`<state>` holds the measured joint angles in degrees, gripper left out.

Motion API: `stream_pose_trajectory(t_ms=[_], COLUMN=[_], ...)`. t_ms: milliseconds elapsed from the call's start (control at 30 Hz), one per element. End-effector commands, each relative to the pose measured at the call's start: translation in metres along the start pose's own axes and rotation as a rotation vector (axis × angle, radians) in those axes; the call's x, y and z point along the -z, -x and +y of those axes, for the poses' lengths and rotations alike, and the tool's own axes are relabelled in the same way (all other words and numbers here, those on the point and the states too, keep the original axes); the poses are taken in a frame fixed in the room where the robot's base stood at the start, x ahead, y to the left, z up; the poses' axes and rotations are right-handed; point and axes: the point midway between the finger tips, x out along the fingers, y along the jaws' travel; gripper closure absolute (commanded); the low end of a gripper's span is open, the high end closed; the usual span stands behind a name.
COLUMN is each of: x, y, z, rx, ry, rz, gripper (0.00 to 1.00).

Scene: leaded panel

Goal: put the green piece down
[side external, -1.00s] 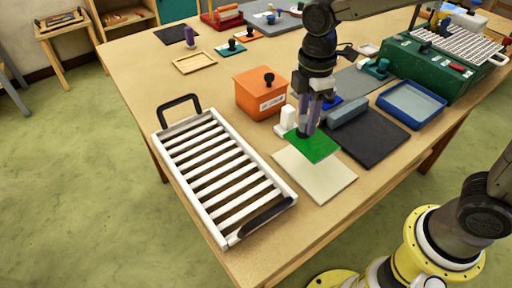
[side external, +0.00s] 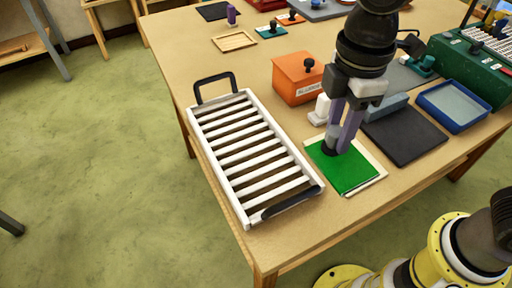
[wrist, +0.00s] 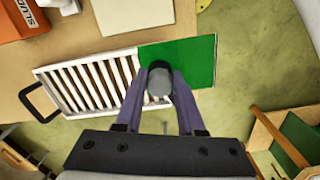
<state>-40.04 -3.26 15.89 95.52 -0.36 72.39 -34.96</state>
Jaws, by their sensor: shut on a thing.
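The green piece (side external: 346,172) is a flat square with a grey knob (wrist: 159,82). My gripper (side external: 341,146) is shut on that knob, with purple fingers on either side of it. In the side view the green piece covers most of a cream square board (side external: 378,180), whose edges show at the right and front. In the wrist view the green piece (wrist: 195,60) appears raised, overlapping the rack's end, with the cream board (wrist: 130,14) beyond it. The exact gap beneath it cannot be told.
A white slatted rack (side external: 253,158) with black handles stands left. An orange lidded box (side external: 296,82) and a white block (side external: 320,108) are behind. A dark mat (side external: 405,137) and a blue tray (side external: 453,105) lie to the right. Bare table lies in front.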

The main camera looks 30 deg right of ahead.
Motion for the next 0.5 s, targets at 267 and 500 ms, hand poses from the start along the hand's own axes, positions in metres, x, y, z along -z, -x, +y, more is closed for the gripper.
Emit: stream_pose_trajectory(t_ms=[267,500], x=[0.052,0.082], y=[-0.028,-0.065], z=[0.037,0.059], rx=[0.0,0.001], ry=[-0.001,-0.001], rz=[0.0,-0.001], gripper=[1.0,1.0])
